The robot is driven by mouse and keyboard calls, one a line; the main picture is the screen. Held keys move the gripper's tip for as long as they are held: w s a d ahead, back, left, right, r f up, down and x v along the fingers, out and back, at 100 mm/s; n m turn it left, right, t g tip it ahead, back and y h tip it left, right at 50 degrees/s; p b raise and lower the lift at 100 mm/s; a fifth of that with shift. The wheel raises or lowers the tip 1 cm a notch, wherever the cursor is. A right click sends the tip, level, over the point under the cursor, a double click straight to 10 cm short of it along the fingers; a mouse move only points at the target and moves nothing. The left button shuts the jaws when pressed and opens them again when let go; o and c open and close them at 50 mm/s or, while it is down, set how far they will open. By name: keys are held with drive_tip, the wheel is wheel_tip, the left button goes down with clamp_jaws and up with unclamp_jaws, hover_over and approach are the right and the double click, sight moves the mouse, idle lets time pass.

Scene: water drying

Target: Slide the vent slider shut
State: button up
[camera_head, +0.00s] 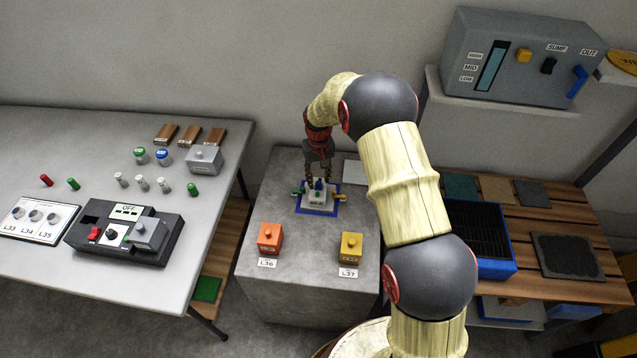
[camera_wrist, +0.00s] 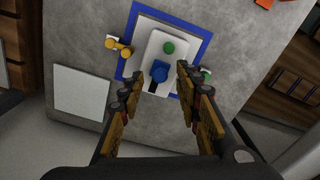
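A small light-grey device (camera_head: 316,200) sits on a blue-edged square (camera_head: 302,209) on the grey block. In the wrist view the device's pale top (camera_wrist: 176,35) bears a blue knob (camera_wrist: 160,72) at a dark slot and a green round button (camera_wrist: 168,47). The blue knob looks like the slider; no label confirms this. My gripper (camera_head: 319,176) points down over the device. The wrist view shows my gripper (camera_wrist: 158,82) open, with its fingers apart on either side of the blue knob. I cannot tell whether they touch it. Part of the slot is hidden.
A yellow valve handle (camera_wrist: 118,46) and a green-tipped fitting (camera_wrist: 205,75) flank the device. An orange box (camera_head: 269,238) and a yellow box (camera_head: 350,247) stand nearer on the grey block (camera_head: 300,290). A white plate (camera_wrist: 82,92) lies beside the blue square. Bare surface lies between.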

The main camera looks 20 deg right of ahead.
drive_tip(key=shift+f, duration=0.7)
drive_tip(key=shift+c, duration=0.4)
drive_tip(key=c, duration=0.7)
clamp_jaws()
